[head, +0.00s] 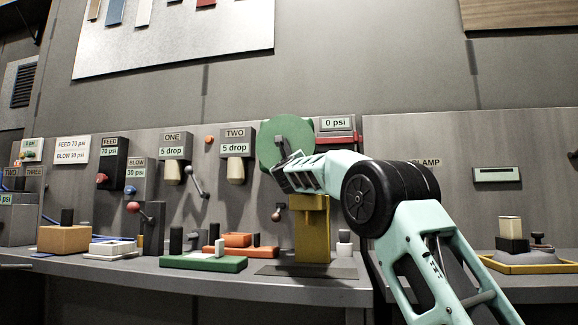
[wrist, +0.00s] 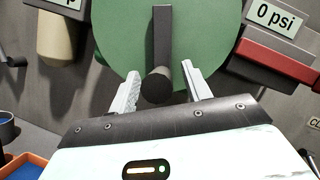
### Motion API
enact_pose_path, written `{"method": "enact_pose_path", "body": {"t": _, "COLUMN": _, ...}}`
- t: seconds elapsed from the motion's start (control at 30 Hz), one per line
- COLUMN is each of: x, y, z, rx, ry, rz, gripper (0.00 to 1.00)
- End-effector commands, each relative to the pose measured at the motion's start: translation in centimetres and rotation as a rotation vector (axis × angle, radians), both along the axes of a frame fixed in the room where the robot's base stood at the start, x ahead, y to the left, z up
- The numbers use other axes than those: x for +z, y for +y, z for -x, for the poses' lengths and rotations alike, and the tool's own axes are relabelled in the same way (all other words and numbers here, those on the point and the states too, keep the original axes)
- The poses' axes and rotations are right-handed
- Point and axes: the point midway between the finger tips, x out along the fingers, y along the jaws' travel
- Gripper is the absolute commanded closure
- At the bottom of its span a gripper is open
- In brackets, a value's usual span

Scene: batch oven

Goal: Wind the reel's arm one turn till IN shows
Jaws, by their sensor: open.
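The reel is a round green disc (head: 288,128) on the back panel, and it fills the top middle of the wrist view (wrist: 115,40). Its dark arm (wrist: 162,35) runs down the disc's face and ends in a round black knob (wrist: 156,86). My gripper (wrist: 160,70) is open, with one finger on each side of the knob and a gap at both sides. In the head view my gripper (head: 281,158) is in front of the disc's lower part and hides some of it. I see no IN mark in either view.
A 0 psi sign (head: 336,123) over a red handle (wrist: 278,62) is close to the right of the disc. A yellow stand (head: 312,230) is below. Units ONE (head: 172,145) and TWO (head: 236,143) hang to the left. Blocks and trays cover the bench (head: 130,272).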

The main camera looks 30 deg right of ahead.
Motion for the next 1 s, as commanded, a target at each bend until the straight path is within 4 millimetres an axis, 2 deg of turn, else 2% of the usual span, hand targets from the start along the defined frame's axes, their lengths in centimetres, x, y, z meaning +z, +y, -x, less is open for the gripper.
{"method": "enact_pose_path", "body": {"t": 0.4, "x": -2.5, "y": 3.8, "z": 5.8, "rx": 0.001, "ry": -0.001, "rz": 0.000, "gripper": 0.51}}
{"method": "enact_pose_path", "body": {"t": 0.6, "x": -3.3, "y": 5.4, "z": 8.1, "rx": 0.003, "ry": -0.002, "rz": 0.001, "gripper": 0.51}}
{"method": "enact_pose_path", "body": {"t": 0.77, "x": -3.6, "y": 5.9, "z": 9.0, "rx": 0.001, "ry": -0.002, "rz": 0.000, "gripper": 0.51}}
{"method": "enact_pose_path", "body": {"t": 1.0, "x": -3.7, "y": 6.0, "z": 9.1, "rx": 0.001, "ry": -0.002, "rz": 0.000, "gripper": 0.51}}
